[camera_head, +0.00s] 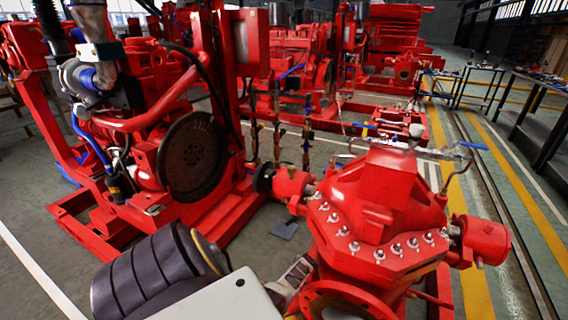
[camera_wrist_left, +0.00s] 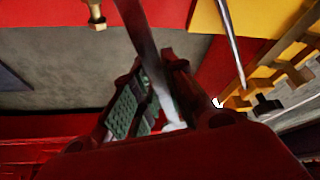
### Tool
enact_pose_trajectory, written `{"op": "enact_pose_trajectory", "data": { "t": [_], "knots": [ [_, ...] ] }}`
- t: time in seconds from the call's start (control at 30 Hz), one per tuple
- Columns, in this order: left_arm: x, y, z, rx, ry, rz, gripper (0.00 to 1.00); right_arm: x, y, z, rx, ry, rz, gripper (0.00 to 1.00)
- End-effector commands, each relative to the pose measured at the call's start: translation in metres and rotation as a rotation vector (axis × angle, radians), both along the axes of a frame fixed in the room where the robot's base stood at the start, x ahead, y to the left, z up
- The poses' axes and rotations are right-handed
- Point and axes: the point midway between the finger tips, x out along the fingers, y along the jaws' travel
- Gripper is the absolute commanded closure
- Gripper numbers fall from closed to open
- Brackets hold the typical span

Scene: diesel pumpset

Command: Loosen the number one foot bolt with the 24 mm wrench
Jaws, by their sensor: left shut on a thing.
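In the left wrist view my left gripper (camera_wrist_left: 153,72) is shut on a grey metal bar, which looks like the wrench (camera_wrist_left: 146,45). The bar runs between the green-padded fingers and up out of the picture, so its jaw end is not visible. A brass-coloured bolt (camera_wrist_left: 96,14) stands at the upper left, apart from the gripper. I cannot tell whether it is the number one foot bolt. In the head view the red pump (camera_head: 375,215) stands at the lower right. My left gripper is not clearly visible there. My right gripper is in neither view.
The red diesel engine (camera_head: 165,130) stands left of the pump. Yellow parts and a dark bolt head (camera_wrist_left: 266,104) lie right of the fingers in the wrist view, with a thin rod (camera_wrist_left: 231,40) above. Work tables (camera_head: 535,115) stand at the far right.

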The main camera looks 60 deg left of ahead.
Motion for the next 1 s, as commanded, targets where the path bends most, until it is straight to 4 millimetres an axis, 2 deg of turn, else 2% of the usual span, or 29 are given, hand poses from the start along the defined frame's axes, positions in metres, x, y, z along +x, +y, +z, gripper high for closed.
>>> {"op": "enact_pose_trajectory", "data": {
  "t": [0.43,0.8,1.0],
  "knots": [
    [-0.004,-0.004,-0.001,-0.001,0.004,0.024,1.00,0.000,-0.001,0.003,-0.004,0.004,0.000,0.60],
    [-0.003,-0.003,0.013,0.000,0.002,0.025,1.00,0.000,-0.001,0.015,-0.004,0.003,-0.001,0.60],
    [-0.003,-0.003,0.014,0.000,0.001,0.024,1.00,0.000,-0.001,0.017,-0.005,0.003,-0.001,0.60]
  ]
}}
